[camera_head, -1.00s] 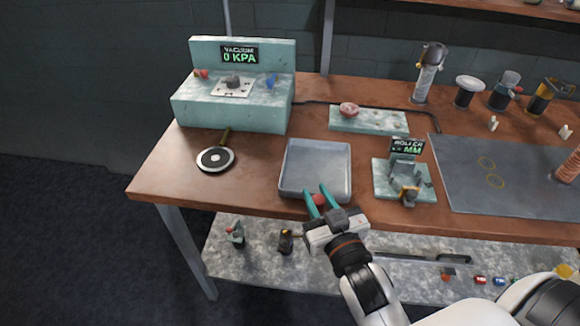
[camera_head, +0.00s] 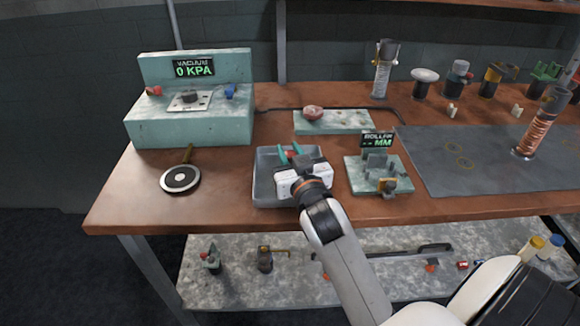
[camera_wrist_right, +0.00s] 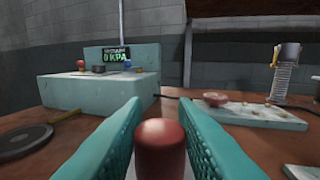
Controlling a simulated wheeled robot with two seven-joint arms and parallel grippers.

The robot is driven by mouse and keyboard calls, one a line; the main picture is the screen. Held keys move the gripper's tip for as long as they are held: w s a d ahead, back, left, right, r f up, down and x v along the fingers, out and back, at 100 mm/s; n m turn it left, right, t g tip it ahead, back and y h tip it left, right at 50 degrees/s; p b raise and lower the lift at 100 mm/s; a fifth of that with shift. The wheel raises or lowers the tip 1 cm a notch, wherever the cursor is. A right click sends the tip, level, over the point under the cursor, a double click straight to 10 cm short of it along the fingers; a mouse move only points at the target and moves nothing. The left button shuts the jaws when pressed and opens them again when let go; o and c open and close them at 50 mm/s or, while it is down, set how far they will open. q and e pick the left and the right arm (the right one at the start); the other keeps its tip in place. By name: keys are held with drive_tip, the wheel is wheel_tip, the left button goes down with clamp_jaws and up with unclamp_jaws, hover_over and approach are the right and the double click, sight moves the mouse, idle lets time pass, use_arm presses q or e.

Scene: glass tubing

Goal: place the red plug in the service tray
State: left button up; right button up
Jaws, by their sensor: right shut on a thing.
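My right gripper (camera_head: 290,153) is over the grey service tray (camera_head: 263,188) in the head view, its wrist covering much of the tray. In the right wrist view its two teal fingers (camera_wrist_right: 160,140) stand on either side of the red plug (camera_wrist_right: 161,150), shut on it. In the head view only a little red shows between the fingertips. Whether the plug touches the tray floor is hidden. My left gripper is not in view.
The teal vacuum unit (camera_head: 190,128) stands behind and left of the tray. A round black-and-white disc (camera_head: 180,179) lies to the left. The roller stand (camera_head: 378,175) is close on the right. A pale slab with a pinkish knob (camera_head: 313,113) is behind.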

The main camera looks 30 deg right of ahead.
drive_tip(key=shift+f, duration=1.55)
drive_tip(key=shift+f, duration=0.15)
drive_tip(key=o, duration=1)
drive_tip(key=shift+r, duration=0.25)
drive_tip(key=b+v, duration=0.1)
drive_tip(key=v, duration=1.1)
drive_tip(key=shift+f, duration=0.1)
